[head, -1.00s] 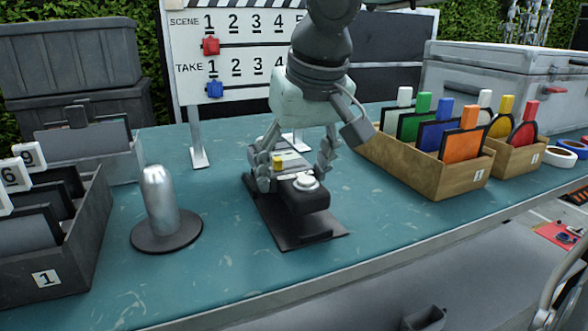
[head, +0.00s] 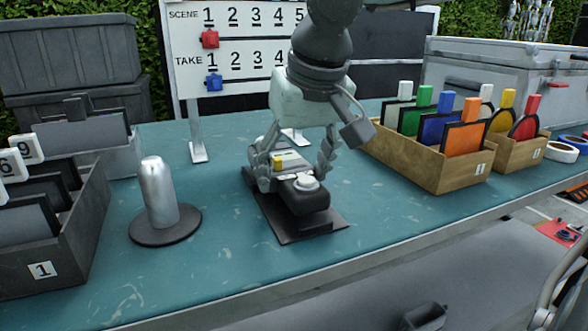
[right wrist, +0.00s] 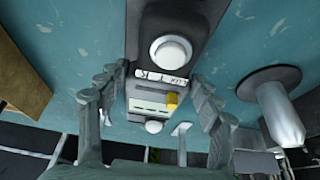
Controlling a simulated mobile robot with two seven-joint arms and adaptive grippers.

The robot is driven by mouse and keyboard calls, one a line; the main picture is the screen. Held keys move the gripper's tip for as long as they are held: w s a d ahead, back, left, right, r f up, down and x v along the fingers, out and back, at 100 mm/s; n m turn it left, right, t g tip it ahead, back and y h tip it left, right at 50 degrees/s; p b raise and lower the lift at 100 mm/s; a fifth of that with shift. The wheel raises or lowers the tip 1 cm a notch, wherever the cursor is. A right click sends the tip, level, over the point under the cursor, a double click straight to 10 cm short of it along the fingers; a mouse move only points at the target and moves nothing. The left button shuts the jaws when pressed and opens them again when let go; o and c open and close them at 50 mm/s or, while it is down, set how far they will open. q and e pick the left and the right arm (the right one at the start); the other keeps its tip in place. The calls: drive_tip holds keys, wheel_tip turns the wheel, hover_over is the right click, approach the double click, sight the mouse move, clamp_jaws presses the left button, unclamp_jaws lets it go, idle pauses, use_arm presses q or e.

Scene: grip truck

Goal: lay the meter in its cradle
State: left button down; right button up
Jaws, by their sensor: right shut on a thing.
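The meter is a dark handheld device (head: 312,199) with a white dome, a pale face and a yellow button. My right gripper (head: 297,165) is shut on it, one finger on each side, pointing down. In the right wrist view the meter (right wrist: 150,87) lies between my right gripper's fingers (right wrist: 160,75), with its dome and a lettered label in sight. The cradle, a flat dark base (head: 328,225) on the table, lies directly under the meter. The meter covers most of it; I cannot tell whether the two touch. My left gripper is out of view.
A silver cylinder on a round dark base (head: 160,200) stands to the left on the teal table (head: 225,265). A wooden box of coloured cards (head: 410,170) stands to the right. A scene-and-take board (head: 240,50) is behind. Table in front of the cradle is clear.

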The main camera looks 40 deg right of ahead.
drive_tip(key=shift+f, duration=0.15)
drive_tip(key=shift+f+b, duration=0.75)
drive_tip(key=o, duration=1.5)
drive_tip(key=v, duration=1.2)
